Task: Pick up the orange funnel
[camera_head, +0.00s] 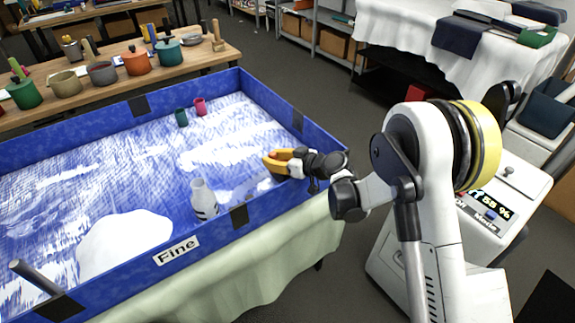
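An orange-yellow object, apparently the orange funnel (270,166), is in the right part of the blue-walled tray (120,106). Its brownish inner side shows, and its right end is hidden by my gripper (296,164). My gripper reaches in over the tray's right wall and is right at the funnel, overlapping it in this view. The fingertips are small and partly hidden, so I cannot tell whether they are open or closed on it. I also cannot tell whether the funnel rests on the white material or is lifted.
A green cup (181,117) and a pink cup (200,106) stand farther back. A white mound (122,240) lies front left. Several pots stand on a wooden table (205,62) behind.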

